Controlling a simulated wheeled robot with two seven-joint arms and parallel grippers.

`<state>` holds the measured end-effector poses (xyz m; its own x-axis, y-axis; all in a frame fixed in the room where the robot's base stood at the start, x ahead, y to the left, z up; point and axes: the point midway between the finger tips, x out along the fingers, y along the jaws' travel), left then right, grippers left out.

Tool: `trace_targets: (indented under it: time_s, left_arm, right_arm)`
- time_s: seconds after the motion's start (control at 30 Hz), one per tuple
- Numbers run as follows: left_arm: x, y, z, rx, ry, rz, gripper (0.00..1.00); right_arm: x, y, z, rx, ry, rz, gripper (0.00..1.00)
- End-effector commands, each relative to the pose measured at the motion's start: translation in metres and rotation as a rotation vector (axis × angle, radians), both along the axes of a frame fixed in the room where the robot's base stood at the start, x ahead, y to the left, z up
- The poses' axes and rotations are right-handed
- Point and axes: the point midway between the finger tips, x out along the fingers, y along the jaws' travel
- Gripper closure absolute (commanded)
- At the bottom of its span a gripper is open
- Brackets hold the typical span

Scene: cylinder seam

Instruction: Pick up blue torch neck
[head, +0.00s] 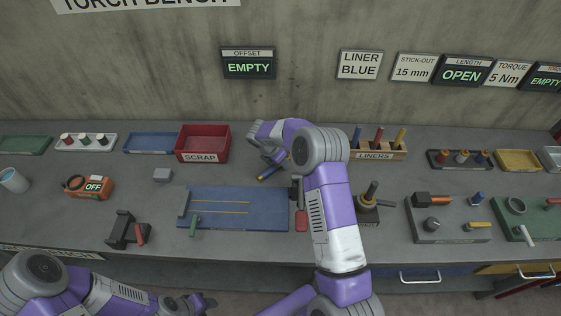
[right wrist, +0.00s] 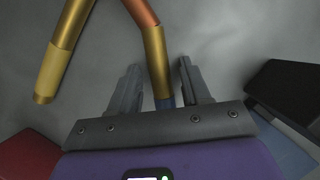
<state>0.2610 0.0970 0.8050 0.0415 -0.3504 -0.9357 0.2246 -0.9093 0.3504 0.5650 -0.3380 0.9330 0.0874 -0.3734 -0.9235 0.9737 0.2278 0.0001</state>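A bent brass torch neck with a copper-coloured middle (right wrist: 154,45) shows in the right wrist view. Its lower end carries a blue band (right wrist: 165,102) and lies between the fingers of my right gripper (right wrist: 158,85). The fingers stand apart, with a gap on each side of the neck. A second brass tube end (right wrist: 58,60) lies to the left, outside the fingers. In the head view a brass and blue piece (head: 270,172) lies on the bench beside my right gripper (head: 273,157), partly hidden by my arm. My left gripper (head: 198,302) is low at the front edge, too small to judge.
A red scrap bin (head: 203,157) stands left of my right gripper. A blue mat (head: 265,217) lies in front of it. A wooden liners rack (head: 395,154) stands to the right, behind my arm. An orange device (head: 92,187) and a grey block (head: 162,175) are further left.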

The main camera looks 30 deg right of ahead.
Motion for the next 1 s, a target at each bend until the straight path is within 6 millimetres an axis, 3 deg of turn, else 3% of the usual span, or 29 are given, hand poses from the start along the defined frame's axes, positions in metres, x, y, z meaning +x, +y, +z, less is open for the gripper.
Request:
trace_targets:
  time_s: [0.03,0.3,0.67,0.77,1.0]
  left_arm:
    - [0.0,0.0,0.0,0.0,0.0,0.0,0.57]
    - [0.0,0.0,0.0,0.0,0.0,0.0,0.57]
    - [0.0,0.0,0.001,0.0,0.0,0.0,0.57]
    - [0.0,0.0,0.002,0.0,0.0,0.0,0.57]
    - [0.0,0.0,0.005,0.0,0.0,0.0,0.57]
  right_arm:
    - [0.0,0.0,0.0,0.001,0.0,0.0,0.62]
    - [0.0,0.0,0.0,0.001,0.0,0.0,1.0]
    - [0.001,0.0,0.004,0.001,-0.002,0.0,1.0]
    - [0.001,0.0,0.015,0.0,-0.004,0.001,1.0]
    - [0.001,0.0,0.065,0.0,-0.006,-0.001,1.0]
